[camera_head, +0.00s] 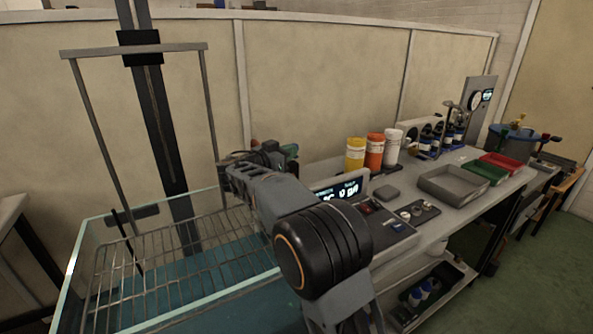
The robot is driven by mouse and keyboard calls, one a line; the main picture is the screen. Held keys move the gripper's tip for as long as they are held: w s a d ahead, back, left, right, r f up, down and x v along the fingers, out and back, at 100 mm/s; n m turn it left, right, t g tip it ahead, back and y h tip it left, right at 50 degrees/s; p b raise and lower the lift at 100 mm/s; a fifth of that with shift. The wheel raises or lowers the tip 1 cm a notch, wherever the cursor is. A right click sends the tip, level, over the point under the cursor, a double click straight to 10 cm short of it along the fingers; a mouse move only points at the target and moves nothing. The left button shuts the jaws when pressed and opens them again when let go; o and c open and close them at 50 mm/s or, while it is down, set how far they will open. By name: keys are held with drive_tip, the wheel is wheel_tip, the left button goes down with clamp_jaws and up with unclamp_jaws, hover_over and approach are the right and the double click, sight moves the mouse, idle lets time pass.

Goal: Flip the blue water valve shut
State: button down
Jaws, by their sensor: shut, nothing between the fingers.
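My arm reaches from the bottom middle over the right end of the glass tank to the back wall. My gripper (272,149) is at its far end, small and dark, near the wall, shut and empty. A small blue-green part (290,151) shows just right of the gripper; I cannot tell whether it is the blue water valve's handle or whether the gripper touches it. A small copper-coloured piece (254,144) shows just behind the gripper. The rest of the valve is not clearly visible, and my arm may hide it.
The glass tank (75,262) with a wire basket (150,265) and upright frame stands at left. A grey bench (445,222) at right holds a display (340,190), yellow, orange and white jars, a control panel and trays. Green floor is clear at far right.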

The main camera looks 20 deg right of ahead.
drive_tip(key=b, duration=0.1)
drive_tip(key=d+b, duration=0.1)
drive_tip(key=b, duration=0.1)
drive_tip(key=shift+w+d+f, duration=0.25)
drive_tip(key=shift+w+d, duration=0.05)
drive_tip(key=shift+d, duration=0.05)
drive_tip(key=shift+w+d+r+b, duration=0.2)
drive_tip(key=shift+w+d+b, duration=0.15)
drive_tip(key=shift+d+b, duration=0.45)
drive_tip(key=shift+a, duration=0.1)
